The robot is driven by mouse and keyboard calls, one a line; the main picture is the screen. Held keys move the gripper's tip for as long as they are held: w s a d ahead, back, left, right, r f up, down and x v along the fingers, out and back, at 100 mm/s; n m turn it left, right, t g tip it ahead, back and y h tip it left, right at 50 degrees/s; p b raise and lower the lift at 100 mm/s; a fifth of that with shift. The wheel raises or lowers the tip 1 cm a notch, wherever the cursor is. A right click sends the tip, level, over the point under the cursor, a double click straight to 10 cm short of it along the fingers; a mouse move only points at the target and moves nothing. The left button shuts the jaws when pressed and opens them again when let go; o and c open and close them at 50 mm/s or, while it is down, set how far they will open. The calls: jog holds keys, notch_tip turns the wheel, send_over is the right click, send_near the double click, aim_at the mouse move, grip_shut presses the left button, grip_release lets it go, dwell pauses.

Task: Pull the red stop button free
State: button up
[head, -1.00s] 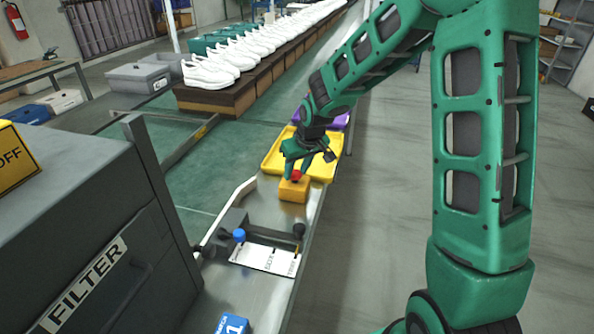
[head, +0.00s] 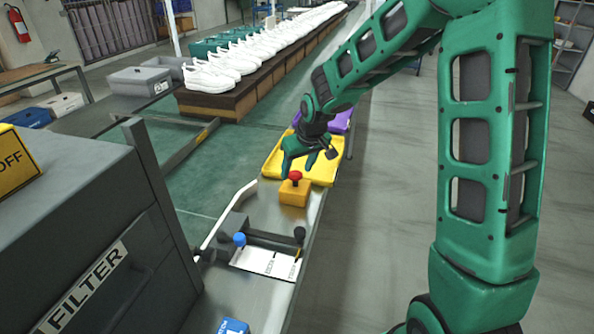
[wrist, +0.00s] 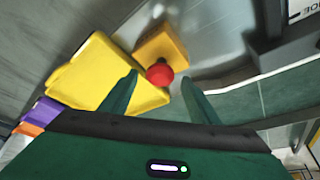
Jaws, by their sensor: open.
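The red stop button (head: 295,176) is a mushroom head on top of a yellow-orange box (head: 293,193) on the metal bench. It also shows in the wrist view as a red knob (wrist: 159,73) on the orange box (wrist: 162,45), between and beyond my fingertips. My gripper (head: 296,172) is open and empty. It is above and just behind the button in the head view, and I see no finger closed on the button.
A yellow tray (head: 325,177) and a purple one (head: 340,122) lie behind the box. A dark FILTER cabinet (head: 60,215) stands at left.

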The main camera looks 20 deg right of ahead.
jog(key=v, duration=1)
jog(key=shift+s+d+r, duration=0.1)
jog(key=shift+d, duration=0.05)
jog(key=s+d+m+g, duration=0.1)
jog(key=s+d+m, duration=0.1)
jog(key=s+d, duration=0.3)
jog(key=s+d+m+g+h, duration=0.1)
jog(key=s+d, duration=0.4)
jog(key=s, duration=0.7)
jog(key=s+d+r+m+g, duration=0.1)
jog(key=s+d+m, duration=0.2)
jog(key=s, duration=0.6)
jog(key=d, duration=0.2)
jog(key=shift+s+d+h, duration=0.25)
jog(key=shift+s+h, duration=0.05)
jog(key=s+m, duration=0.1)
jog(key=s, duration=0.2)
jog(key=s+g, duration=0.1)
jog(key=s, duration=0.2)
jog(key=s+f+m+y, duration=0.1)
jog(key=s, duration=0.2)
jog(key=shift+s+d+f+m, duration=0.1)
jog(key=shift+s+d+m, duration=0.05)
jog(key=shift+s+m, duration=0.15)
jog(key=shift+c, duration=0.4)
